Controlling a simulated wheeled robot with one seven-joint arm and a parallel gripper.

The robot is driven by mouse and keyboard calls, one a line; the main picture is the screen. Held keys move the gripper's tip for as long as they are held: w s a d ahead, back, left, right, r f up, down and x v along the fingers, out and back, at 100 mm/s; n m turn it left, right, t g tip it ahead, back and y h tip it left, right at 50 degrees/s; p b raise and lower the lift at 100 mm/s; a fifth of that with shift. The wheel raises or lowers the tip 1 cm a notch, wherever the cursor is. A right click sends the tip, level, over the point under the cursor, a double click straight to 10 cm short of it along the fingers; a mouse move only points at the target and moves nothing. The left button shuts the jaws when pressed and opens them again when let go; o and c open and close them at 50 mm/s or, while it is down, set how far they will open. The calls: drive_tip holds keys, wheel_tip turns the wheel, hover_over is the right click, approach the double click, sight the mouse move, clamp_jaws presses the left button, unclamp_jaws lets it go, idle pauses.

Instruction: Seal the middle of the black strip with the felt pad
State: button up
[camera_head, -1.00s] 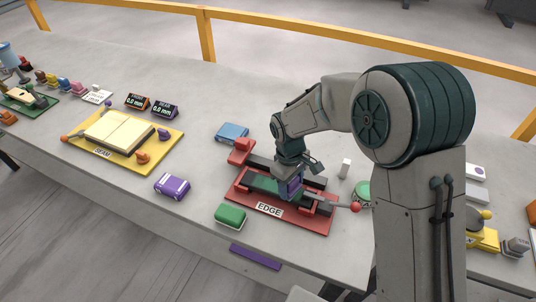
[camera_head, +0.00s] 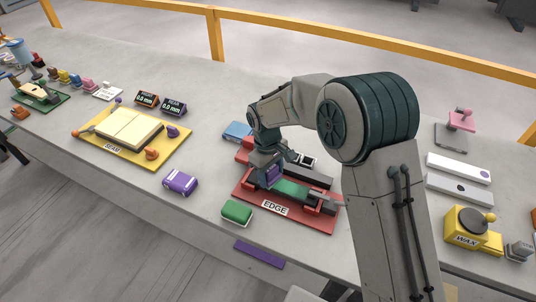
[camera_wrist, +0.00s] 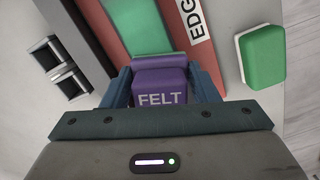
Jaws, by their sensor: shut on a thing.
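My gripper (camera_head: 270,168) is shut on the purple felt pad (camera_head: 274,176), which reads FELT in the wrist view (camera_wrist: 160,88). The pad is over the left part of the red EDGE board (camera_head: 247,197), with its lower end at the strip there. The strip shows a green stretch (camera_head: 292,190) right of the pad and a dark block (camera_head: 324,197) at its right end. The green surface also shows in the wrist view (camera_wrist: 140,25). Whether the pad touches it, and what lies under the pad, I cannot tell.
A green box (camera_head: 237,211) stands close to the board's left front, and a purple box (camera_head: 180,181) is farther left. A blue box (camera_head: 237,131) stands behind. The yellow SEAM board (camera_head: 95,150) is at left.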

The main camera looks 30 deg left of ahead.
sight(272, 169)
drive_tip(key=shift+a+r+p, duration=0.25)
drive_tip(key=shift+r+p, duration=0.25)
drive_tip(key=shift+r, duration=0.75)
drive_tip(key=shift+d+r+p, duration=0.2)
drive_tip(key=shift+r+p, duration=0.25)
drive_tip(key=shift+r, duration=0.25)
drive_tip(key=shift+a+r+p, duration=0.1)
drive_tip(key=shift+r+p, duration=1.1)
drive_tip(key=shift+r, duration=0.95)
